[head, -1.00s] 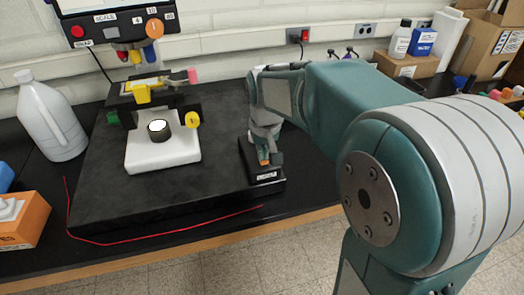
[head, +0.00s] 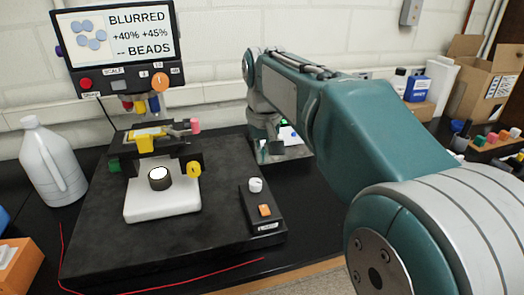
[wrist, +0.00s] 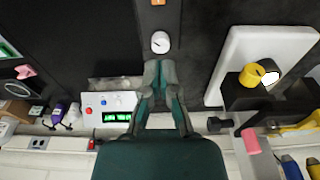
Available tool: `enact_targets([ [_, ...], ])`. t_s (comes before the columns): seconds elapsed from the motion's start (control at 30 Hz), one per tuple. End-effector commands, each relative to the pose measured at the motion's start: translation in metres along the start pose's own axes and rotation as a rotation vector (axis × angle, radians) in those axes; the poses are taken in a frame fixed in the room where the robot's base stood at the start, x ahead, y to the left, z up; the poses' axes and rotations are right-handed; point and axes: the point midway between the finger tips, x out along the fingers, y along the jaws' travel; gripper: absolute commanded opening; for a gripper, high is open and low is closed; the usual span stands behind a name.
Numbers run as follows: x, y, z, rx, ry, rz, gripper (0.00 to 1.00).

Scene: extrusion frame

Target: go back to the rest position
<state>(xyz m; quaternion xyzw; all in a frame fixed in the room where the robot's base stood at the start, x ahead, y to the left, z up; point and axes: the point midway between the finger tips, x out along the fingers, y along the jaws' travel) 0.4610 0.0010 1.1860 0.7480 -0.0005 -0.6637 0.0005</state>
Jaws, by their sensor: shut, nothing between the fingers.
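My gripper (head: 268,148) hangs at the end of my arm, behind the small black control box (head: 262,222) in the head view. In the wrist view my gripper (wrist: 160,68) is shut, its fingertips close together with nothing between them. The control box's white knob (head: 255,185) stands uncovered; it also shows in the wrist view (wrist: 160,42), just beyond the fingertips in the picture. They look apart from it, though the height gap is hard to judge. An orange switch (head: 265,210) sits in front of the knob.
A microscope-like stand with a white base (head: 162,205) is left of the control box on a dark slab (head: 200,250). Above it a screen (head: 120,38) reads "BLURRED". A white device with green displays (wrist: 108,107) is beside the gripper. A white jug (head: 52,160) stands far left.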

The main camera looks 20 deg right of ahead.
Motion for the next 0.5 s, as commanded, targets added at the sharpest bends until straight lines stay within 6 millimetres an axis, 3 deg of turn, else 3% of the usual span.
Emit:
enact_targets([
  [0.4,-0.0065,0.0000,-0.0011,0.000,0.000,0.000,0.00],
  [0.5,-0.0086,0.0000,0.0072,0.000,0.014,0.000,0.00],
])
